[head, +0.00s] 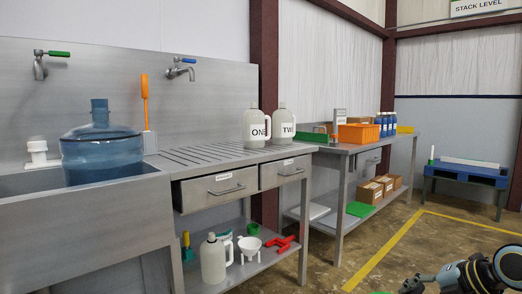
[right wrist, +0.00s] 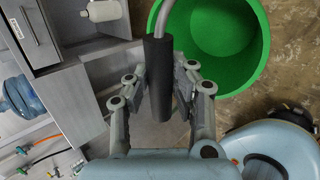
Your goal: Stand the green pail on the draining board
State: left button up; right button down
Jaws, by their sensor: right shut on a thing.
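The green pail (right wrist: 254,75) hangs from its handle in the right wrist view, with its open mouth toward the camera; it looks empty. My right gripper (right wrist: 160,88) is shut on the black grip of the handle (right wrist: 157,60). In the head view, part of my right arm shows at the bottom right corner, and the pail is not clearly seen there. The draining board (head: 190,156) is the ribbed steel top between the sink and the far bench. Two white jugs, ONE (head: 257,130) and TWO (head: 284,126), stand at its far end. My left gripper is not in view.
A blue water bottle (head: 100,150) stands in the sink (head: 25,183) left of the board. Taps and an orange-handled brush (head: 145,90) are behind. The board's near and middle part is bare.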

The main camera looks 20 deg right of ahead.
aim_at(220, 153)
jog(key=i+l+z, duration=0.15)
jog(key=i+l, duration=0.7)
jog(key=i, duration=0.15)
jog(key=i+j, duration=0.85)
jog(key=j, duration=0.15)
jog(key=l+z, duration=0.05)
